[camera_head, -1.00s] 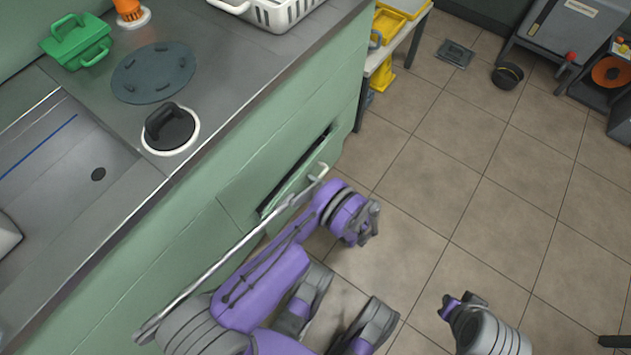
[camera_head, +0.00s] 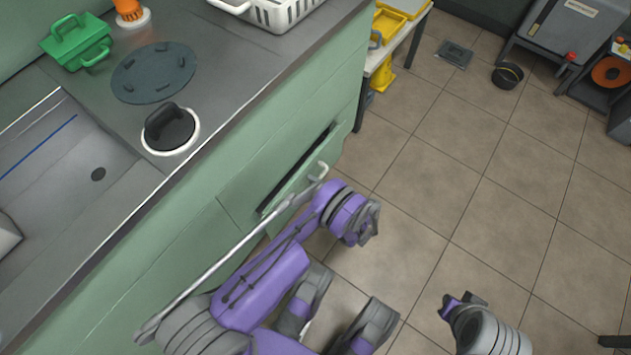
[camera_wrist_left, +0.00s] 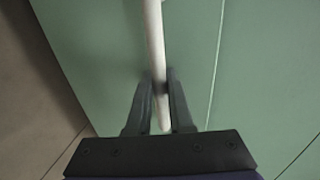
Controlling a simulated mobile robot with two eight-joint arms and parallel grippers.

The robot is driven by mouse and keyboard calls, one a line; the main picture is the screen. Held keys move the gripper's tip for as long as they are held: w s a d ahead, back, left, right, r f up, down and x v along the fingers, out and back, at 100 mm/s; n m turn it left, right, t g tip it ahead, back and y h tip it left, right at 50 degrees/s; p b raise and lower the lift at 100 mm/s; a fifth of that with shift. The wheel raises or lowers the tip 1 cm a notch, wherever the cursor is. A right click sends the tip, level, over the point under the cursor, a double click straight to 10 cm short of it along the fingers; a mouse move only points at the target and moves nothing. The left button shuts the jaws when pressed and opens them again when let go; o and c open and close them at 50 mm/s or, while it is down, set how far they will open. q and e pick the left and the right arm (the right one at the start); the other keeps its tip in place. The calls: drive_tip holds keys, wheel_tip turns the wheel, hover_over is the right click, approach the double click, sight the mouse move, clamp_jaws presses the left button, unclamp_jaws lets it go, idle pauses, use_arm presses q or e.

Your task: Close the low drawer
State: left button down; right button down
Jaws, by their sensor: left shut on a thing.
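The low drawer (camera_head: 291,191) is in the green cabinet front in the head view, pulled out a little, with a dark gap above its front. In the head view my purple left arm covers part of the drawer, and the left fingertips are hidden. My right arm is at the lower right, away from the cabinet; its fingers cannot be made out.
The steel counter (camera_head: 225,50) above holds a green container (camera_head: 75,42), a dark round lid (camera_head: 153,72), a black-handled plug (camera_head: 170,128) and a white basket (camera_head: 275,12). A table with yellow trays (camera_head: 400,12) stands beyond. The tiled floor (camera_head: 480,160) at right is mostly clear.

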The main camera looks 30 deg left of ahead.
idle(0.5)
use_arm(q)
drive_tip(key=shift+r+x, duration=0.2)
drive_tip(key=shift+x, duration=0.8)
drive_tip(key=shift+r+x, duration=0.2)
drive_tip(key=shift+x, duration=0.8)
drive_tip(key=c, duration=0.8)
unclamp_jaws()
drive_tip(key=shift+a, duration=0.15)
drive_tip(key=p, duration=0.2)
approach(306, 176)
drive_tip(key=shift+w+d+f, duration=0.1)
drive_tip(key=shift+d+f, duration=0.2)
